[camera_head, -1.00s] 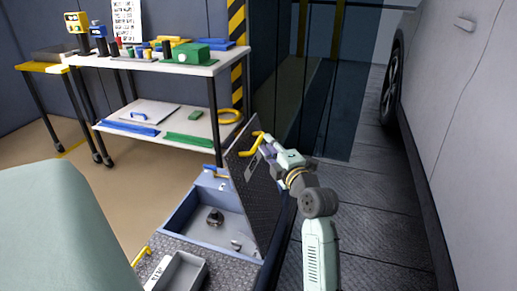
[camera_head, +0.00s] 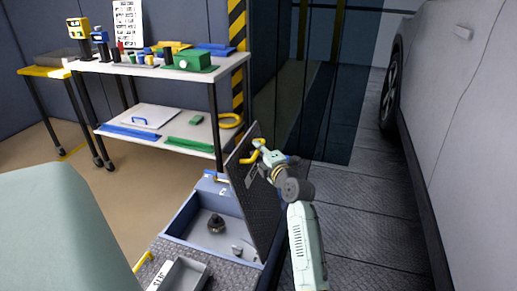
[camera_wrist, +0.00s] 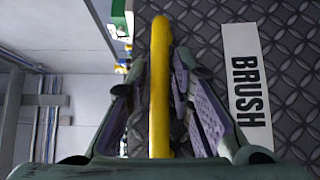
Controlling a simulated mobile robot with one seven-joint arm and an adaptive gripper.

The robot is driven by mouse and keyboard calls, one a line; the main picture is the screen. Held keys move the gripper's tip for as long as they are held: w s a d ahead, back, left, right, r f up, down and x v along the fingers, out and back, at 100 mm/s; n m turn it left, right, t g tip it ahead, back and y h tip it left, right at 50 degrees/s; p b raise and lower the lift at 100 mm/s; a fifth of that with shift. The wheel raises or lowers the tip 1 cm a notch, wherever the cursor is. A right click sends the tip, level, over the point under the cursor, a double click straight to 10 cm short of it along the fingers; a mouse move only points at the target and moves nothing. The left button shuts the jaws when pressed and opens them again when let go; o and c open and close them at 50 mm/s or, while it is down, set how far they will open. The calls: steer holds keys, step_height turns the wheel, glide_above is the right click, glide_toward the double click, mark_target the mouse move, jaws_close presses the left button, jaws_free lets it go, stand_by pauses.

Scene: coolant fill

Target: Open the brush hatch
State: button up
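The brush hatch lid (camera_head: 254,190) is a dark tread-plate panel standing steeply raised at the right side of its floor box. Its yellow handle (camera_head: 258,147) is near the top edge. In the wrist view the handle (camera_wrist: 160,95) runs upright between my fingers, beside the white BRUSH label (camera_wrist: 247,88) on the lid. My gripper (camera_wrist: 160,75) is open around the handle, with a finger on each side and gaps visible. In the head view my gripper (camera_head: 268,156) is at the handle, its fingertips partly hidden.
The blue-grey box (camera_head: 185,213) under the lid is open, with a dark round fitting (camera_head: 216,222) inside. A grey tray (camera_head: 184,274) lies on the plate in front. A shelf table (camera_head: 150,67) stands behind. A car (camera_head: 465,120) is at right.

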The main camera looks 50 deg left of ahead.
steer(key=shift+c, duration=0.5)
jaws_close()
stand_by(0.3)
